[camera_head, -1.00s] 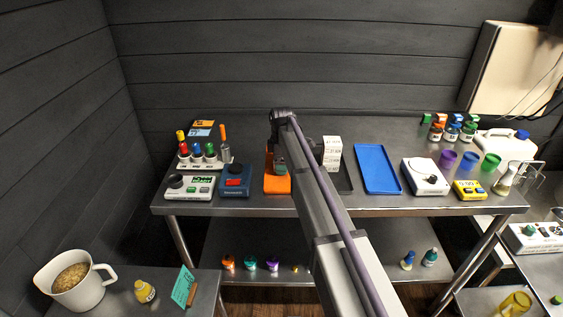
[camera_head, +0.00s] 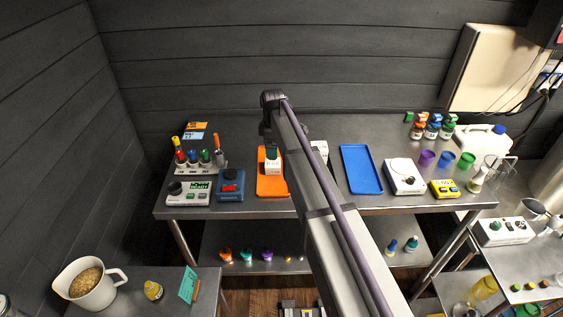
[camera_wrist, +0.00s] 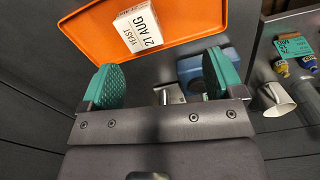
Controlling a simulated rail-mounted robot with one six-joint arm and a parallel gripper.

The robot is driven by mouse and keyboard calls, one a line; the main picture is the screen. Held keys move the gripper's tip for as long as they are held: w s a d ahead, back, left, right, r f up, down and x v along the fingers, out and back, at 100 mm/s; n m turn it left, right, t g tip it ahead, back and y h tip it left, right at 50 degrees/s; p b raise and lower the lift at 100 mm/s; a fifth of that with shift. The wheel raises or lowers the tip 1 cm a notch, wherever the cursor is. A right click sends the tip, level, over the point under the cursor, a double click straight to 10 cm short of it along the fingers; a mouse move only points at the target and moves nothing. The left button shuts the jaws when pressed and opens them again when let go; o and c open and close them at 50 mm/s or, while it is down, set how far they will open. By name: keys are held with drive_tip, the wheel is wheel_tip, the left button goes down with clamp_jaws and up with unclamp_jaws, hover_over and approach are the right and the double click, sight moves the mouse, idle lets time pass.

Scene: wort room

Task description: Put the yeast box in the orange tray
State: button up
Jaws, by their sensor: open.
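The yeast box (camera_wrist: 138,27) is small and white, labelled "YEAST 21 AUG". It lies in the orange tray (camera_wrist: 190,14), inside the rim. In the head view the box (camera_head: 272,166) shows in the orange tray (camera_head: 273,187), left of my arm. My gripper (camera_wrist: 163,72) is open, with its green finger pads spread apart and nothing between them. The box is beyond the fingertips, apart from them. In the head view my gripper (camera_head: 271,151) is just above the box, mostly hidden by my arm.
A white box (camera_head: 320,149) stands right of my arm, partly hidden by it. A blue tray (camera_head: 361,168) lies farther right. A blue device (camera_head: 230,185) and a rack of coloured-cap bottles (camera_head: 200,165) are left of the orange tray.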

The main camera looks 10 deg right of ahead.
drive_tip(key=s+m, duration=1.3)
drive_tip(key=s, duration=1.8)
drive_tip(key=shift+m, duration=0.4)
